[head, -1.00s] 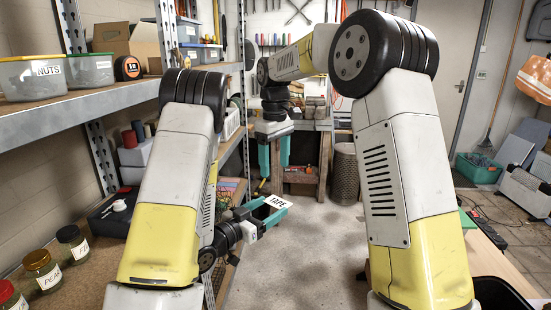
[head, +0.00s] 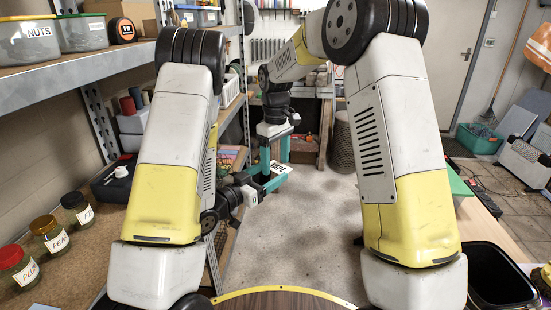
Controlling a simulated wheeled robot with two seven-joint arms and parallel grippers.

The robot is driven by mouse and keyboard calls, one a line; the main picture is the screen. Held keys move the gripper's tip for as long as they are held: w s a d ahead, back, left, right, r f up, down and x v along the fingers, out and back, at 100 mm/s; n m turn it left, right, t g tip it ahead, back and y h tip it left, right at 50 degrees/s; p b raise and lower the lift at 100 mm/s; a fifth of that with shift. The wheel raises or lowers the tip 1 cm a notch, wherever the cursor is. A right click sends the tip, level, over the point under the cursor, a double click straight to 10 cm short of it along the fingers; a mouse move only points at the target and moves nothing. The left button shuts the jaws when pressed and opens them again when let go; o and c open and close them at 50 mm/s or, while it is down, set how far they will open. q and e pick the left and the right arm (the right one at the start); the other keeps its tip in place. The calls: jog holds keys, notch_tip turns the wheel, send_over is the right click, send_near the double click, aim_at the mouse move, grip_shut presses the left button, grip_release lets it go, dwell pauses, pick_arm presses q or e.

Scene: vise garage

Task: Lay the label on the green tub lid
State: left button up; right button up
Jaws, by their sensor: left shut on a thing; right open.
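The white label (head: 281,168) with dark lettering is held up at a tilt near the middle of the view. My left gripper (head: 271,181) is shut on its lower part. My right gripper (head: 274,158) points down, with its two teal fingers open and apart. Its fingers overlap the label's upper part in the picture; I cannot tell whether they touch it. A flat green piece (head: 459,186) on the table at the right is partly hidden behind my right arm. I cannot tell whether it is the green tub lid.
Jars (head: 54,238) stand on the left bench. Grey tubs (head: 28,42), one marked NUTS, stand on the shelf above. A black bin (head: 500,275) stands at the lower right, beside the wooden table (head: 497,228). A teal crate (head: 479,140) is on the floor farther back.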

jog(key=c, duration=1.4)
pick_arm(q)
jog(key=o, duration=1.4)
jog(key=shift+c, duration=0.2)
pick_arm(e)
jog(key=shift+c, duration=0.2)
